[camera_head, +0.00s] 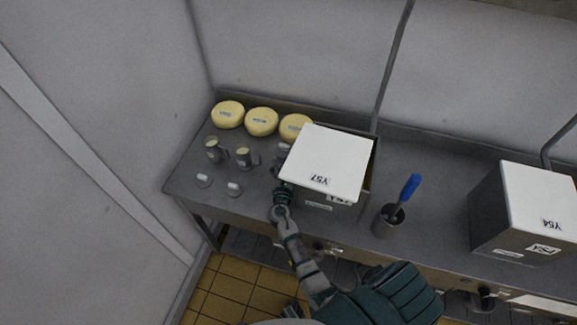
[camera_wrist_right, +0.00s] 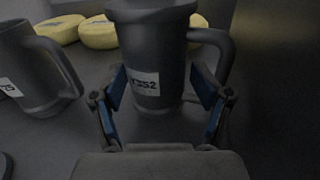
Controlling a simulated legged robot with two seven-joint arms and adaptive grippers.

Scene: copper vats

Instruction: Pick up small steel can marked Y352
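The small steel can marked Y352 (camera_wrist_right: 152,62) stands upright in the right wrist view, its handle to the right and its label facing me. In the head view, a grey can (camera_head: 284,150) at the same spot is partly hidden by the white-lidded box. My right gripper (camera_head: 282,188) is in front of it, beside the box. In the wrist view, my right gripper (camera_wrist_right: 162,92) is open, with its blue-padded fingers on either side of the can's lower body. A gap shows at the right finger; contact at the left is unclear. My left gripper is not in view.
The white-lidded box Y57 (camera_head: 325,160) stands close right of my gripper. Two other cans (camera_head: 214,152) (camera_head: 245,157) and two small discs (camera_head: 234,188) are to the left. Several cheeses (camera_head: 261,121) lie behind. A holder with a blue-handled tool (camera_head: 390,220) is right.

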